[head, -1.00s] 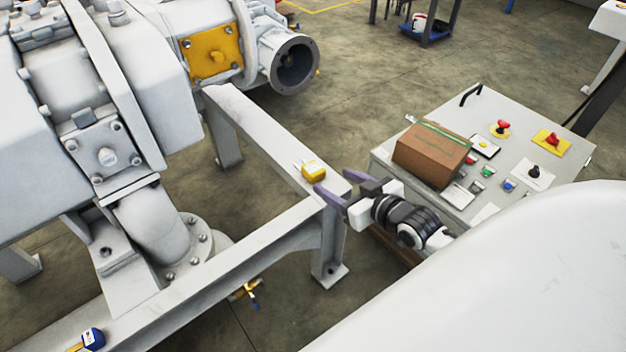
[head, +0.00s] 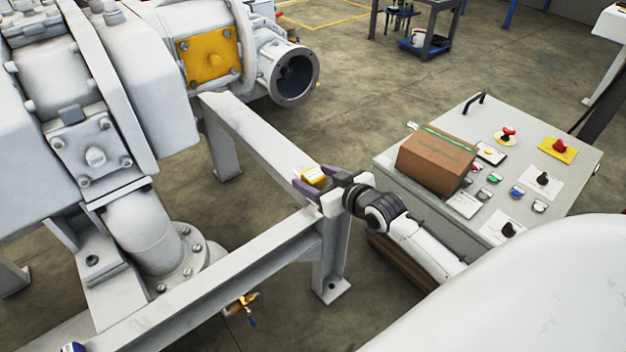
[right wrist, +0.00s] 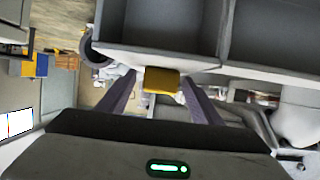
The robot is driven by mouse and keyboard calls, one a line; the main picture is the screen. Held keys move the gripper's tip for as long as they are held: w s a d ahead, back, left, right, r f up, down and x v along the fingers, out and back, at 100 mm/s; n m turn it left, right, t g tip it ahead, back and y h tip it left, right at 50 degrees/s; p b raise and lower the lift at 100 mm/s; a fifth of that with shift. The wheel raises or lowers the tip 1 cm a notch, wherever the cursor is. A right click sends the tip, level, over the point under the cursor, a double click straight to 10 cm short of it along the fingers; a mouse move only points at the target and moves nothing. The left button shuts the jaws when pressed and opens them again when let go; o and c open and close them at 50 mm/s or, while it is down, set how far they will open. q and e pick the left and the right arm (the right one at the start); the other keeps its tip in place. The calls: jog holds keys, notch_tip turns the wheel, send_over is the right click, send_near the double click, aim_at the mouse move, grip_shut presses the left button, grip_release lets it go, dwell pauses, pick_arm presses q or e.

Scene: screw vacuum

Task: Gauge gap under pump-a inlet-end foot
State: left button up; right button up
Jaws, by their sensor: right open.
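The pump (head: 60,100), large and white, stands on a grey steel frame (head: 255,132) in the head view. A small yellow gauge-like block (head: 314,176) sits on the frame's near corner. My right gripper (head: 311,180) is open, with its purple-grey fingers on either side of the yellow block. In the right wrist view the yellow block (right wrist: 161,80) shows between the two fingertips (right wrist: 158,88), with a gap on each side. The gap under the pump's foot is too small to make out. My left gripper is not in view.
A grey control panel (head: 545,150) with buttons and a cardboard box (head: 437,160) stands to the right of my right arm. A brass valve (head: 241,304) hangs below the frame. A blue object (head: 72,348) is cut off at the bottom left.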

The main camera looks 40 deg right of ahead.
jog(key=shift+r, duration=0.1)
jog(key=c, duration=1.2)
